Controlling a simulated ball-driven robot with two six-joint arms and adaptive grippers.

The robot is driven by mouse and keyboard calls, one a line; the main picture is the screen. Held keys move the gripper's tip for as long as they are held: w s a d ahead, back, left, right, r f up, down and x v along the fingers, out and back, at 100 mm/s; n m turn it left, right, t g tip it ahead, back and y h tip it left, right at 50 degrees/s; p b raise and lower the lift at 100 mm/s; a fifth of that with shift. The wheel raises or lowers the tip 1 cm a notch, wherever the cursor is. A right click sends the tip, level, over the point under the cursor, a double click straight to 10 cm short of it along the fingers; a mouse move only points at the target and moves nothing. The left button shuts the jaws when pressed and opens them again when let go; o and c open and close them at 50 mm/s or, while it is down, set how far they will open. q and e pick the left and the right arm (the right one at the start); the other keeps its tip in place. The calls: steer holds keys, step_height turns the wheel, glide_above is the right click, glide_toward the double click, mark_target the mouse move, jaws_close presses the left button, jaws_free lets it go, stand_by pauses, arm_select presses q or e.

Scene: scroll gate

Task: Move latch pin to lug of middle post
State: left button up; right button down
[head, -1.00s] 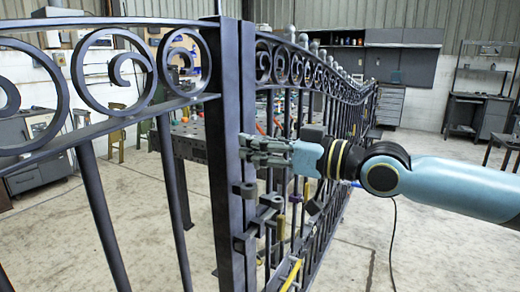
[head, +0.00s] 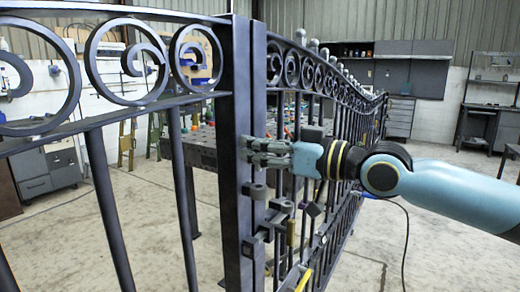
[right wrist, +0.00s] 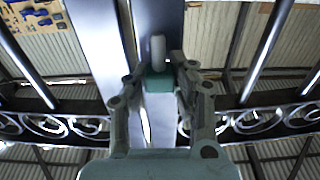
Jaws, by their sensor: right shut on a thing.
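My right gripper (head: 250,152) is at the tall dark double post (head: 235,110) where the two gate leaves meet, above the post's lugs. In the right wrist view its fingers (right wrist: 160,72) are shut on a small piece, a grey cylinder (right wrist: 158,48) with a green part, which looks like the latch pin. In the head view the fingers hide most of the pin. Whether the pin touches the post cannot be told. My left gripper is not in view.
The right gate leaf (head: 345,100) with scrolls and bars runs back behind my right arm. The left leaf (head: 110,190) fills the left side. A yellow bar (head: 303,281) is low by the post. Open concrete floor lies at right.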

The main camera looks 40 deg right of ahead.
mark_target(244, 119)
steer(key=shift+f+b, duration=0.9)
steer(key=shift+f, duration=0.15)
steer(key=shift+f+b, duration=1.45)
steer(key=shift+f, duration=0.05)
steer(key=c, duration=1.1)
jaws_free()
steer(key=shift+r, duration=0.2)
step_height(244, 119, up, 10)
steer(key=shift+f, duration=0.15)
